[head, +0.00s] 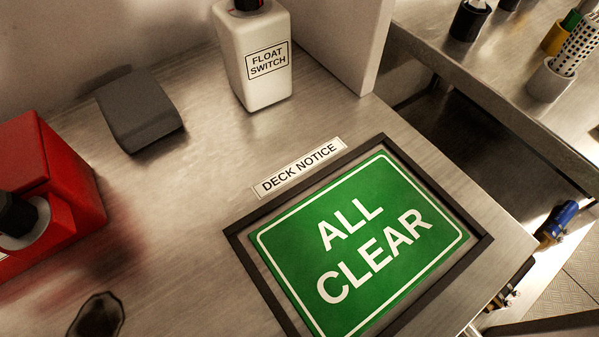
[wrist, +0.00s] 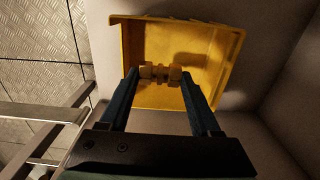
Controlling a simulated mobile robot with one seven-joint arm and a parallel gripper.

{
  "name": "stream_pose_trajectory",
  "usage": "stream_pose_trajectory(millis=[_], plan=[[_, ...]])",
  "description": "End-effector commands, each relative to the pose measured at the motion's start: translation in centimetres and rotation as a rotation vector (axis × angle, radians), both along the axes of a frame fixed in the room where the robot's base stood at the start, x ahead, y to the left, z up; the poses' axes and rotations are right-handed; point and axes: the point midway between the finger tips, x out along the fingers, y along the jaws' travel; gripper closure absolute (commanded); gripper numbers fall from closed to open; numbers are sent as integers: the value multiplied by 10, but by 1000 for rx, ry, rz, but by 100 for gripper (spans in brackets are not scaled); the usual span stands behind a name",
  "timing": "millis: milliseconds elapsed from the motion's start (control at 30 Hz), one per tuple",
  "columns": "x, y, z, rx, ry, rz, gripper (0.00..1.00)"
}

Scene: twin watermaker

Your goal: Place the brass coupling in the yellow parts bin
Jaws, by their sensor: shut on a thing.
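In the wrist view my gripper (wrist: 160,76) is shut on the brass coupling (wrist: 160,72), a small ridged golden piece held crosswise between the two fingertips. The yellow parts bin (wrist: 222,45) lies beyond the fingertips, and its open inside shows behind the coupling. The coupling appears over the bin's near part, and a dark shadow falls inside the bin. I cannot tell how high the coupling is above the bin's floor. The gripper, coupling and bin do not show in the head view.
In the head view a steel counter holds a green ALL CLEAR sign (head: 365,240) in a dark frame, a white FLOAT SWITCH bottle (head: 255,60), a red box (head: 50,190) and a grey block (head: 140,108). Pale walls (wrist: 285,120) flank the bin in the wrist view.

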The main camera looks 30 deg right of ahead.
Motion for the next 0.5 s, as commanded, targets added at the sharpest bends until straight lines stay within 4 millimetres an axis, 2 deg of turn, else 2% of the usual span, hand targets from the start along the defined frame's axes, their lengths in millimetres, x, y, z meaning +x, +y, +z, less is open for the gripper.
stream_pose_trajectory(millis=[33,100,167,367,500], plan=[[12,-1,-3,-1,-3,3,94],[23,0,-3,-2,-2,2,94],[17,0,-17,2,5,0,94],[17,0,-27,1,1,0,94],[17,0,-47,1,2,-1,94]])
